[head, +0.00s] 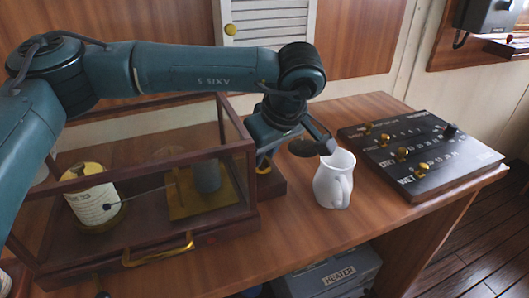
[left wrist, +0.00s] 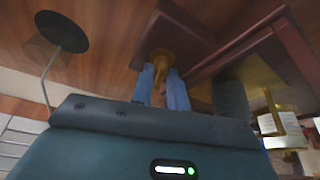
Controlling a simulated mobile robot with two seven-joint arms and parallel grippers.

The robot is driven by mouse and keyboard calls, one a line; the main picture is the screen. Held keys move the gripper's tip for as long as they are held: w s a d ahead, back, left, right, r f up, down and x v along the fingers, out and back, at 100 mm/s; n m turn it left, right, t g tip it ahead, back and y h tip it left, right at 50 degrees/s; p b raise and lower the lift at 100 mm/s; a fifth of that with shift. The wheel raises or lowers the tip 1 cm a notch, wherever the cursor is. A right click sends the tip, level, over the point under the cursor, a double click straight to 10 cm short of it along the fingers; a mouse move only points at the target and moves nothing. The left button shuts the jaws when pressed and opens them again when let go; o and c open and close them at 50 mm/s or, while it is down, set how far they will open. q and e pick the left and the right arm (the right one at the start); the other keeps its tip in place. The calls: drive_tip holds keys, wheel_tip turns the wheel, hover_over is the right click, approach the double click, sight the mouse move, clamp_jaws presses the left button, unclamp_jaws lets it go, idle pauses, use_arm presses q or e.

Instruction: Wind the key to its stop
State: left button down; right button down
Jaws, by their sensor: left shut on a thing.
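A small brass key (head: 263,168) stands on a dark wooden block (head: 272,187), beside the right end of the glazed case. My left gripper (head: 263,158) reaches down from above and is shut on the key. In the left wrist view, the two blue fingers (left wrist: 163,85) stand on either side of the brass key (left wrist: 166,60), with the block (left wrist: 180,28) beyond. The fingers and wrist partly cover the key, so its turn angle cannot be told. My right gripper is not in view.
The glazed wooden case (head: 248,190) holds a paper-wrapped drum (head: 93,205) with a pen arm. A white jug (head: 333,180) stands close right of my wrist. A black panel with brass knobs (head: 430,155) lies further right. A grey heater box (head: 335,275) sits below the desk.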

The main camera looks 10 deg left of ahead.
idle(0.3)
use_arm(q)
drive_tip(key=c, duration=1.4)
unclamp_jaws()
drive_tip(key=v, duration=1.3)
drive_tip(key=shift+r+p, duration=0.1)
drive_tip(key=shift+p, duration=0.2)
drive_tip(key=shift+o, duration=0.4)
